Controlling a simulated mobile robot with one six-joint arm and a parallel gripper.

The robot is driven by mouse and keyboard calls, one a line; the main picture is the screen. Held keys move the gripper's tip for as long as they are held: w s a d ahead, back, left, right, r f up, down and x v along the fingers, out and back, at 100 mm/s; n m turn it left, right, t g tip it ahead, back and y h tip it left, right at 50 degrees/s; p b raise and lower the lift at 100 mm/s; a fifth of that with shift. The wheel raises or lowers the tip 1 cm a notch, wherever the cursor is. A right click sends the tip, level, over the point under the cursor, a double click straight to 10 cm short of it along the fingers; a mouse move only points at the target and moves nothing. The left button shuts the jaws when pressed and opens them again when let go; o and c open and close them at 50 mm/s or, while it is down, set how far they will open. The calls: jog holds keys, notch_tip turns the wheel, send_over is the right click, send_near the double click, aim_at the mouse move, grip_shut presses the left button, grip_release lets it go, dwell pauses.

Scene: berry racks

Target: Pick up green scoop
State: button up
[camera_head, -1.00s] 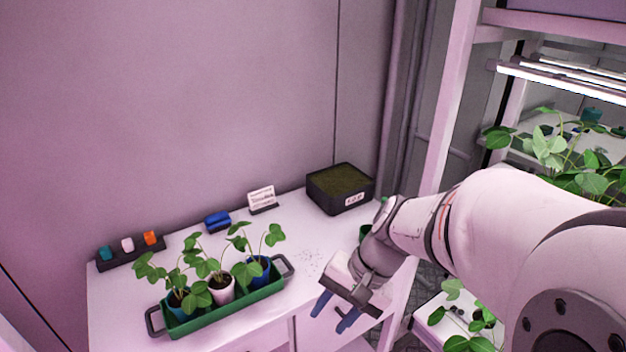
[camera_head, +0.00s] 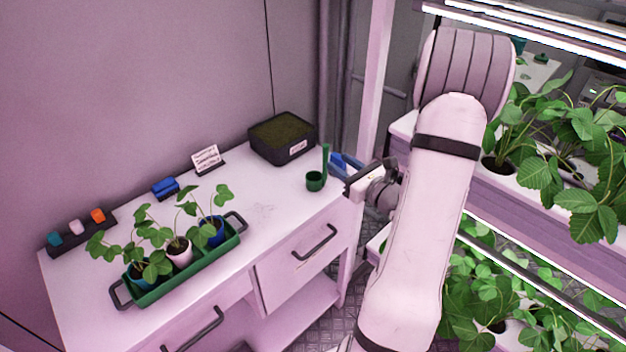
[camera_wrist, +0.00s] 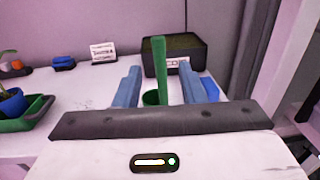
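The green scoop (camera_head: 315,181) stands on the right end of the white table, with its cup down and its handle upright. In the wrist view the scoop's handle (camera_wrist: 160,68) rises between the two blue fingers, and part of its cup shows low between them. My gripper (camera_head: 343,164) is beside the scoop, on its right in the head view. The fingers of my gripper (camera_wrist: 158,84) are spread apart, with clear space on both sides of the handle. No contact with the scoop shows.
A black soil bin (camera_head: 282,150) stands behind the scoop. A green tray (camera_head: 160,292) with potted plants, a blue object (camera_head: 165,187), a label card (camera_head: 207,159) and a dark holder (camera_head: 85,232) are further left. A plant rack (camera_head: 520,220) is at the right.

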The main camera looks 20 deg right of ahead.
aim_at(327, 156)
jog(key=p+x, duration=0.1)
jog(key=x, duration=0.2)
jog(key=p+x, duration=0.1)
jog(key=x, duration=0.2)
jog(key=shift+w+a+f, duration=0.1)
jog(key=shift+f, duration=0.15)
jog(key=shift+c, duration=0.4)
grip_shut()
